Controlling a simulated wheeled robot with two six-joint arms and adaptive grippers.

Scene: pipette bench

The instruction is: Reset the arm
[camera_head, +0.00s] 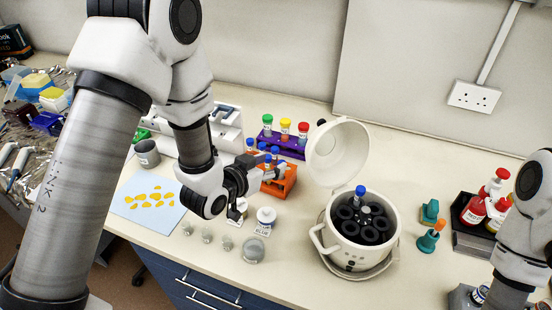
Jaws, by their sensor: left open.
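My left gripper (268,176) reaches in from the left and points right, beside the orange rack (283,184). It is open, with its fingers close to the blue-capped tubes (272,155) there; I cannot tell whether they touch. My left arm covers much of the left side of the view. My right arm shows at the right edge, and its gripper is not visible. The white centrifuge (328,236) stands to the right with its lid (336,153) raised. A blue-capped tube (360,192) stands upright in its black rotor (364,220).
A purple rack (283,145) with colored-cap tubes stands behind. A black tray (474,240) of red-topped bottles is at right. A white jar (265,218) and small glass vessels stand in front of my left gripper. Clear bench lies behind the centrifuge toward the right.

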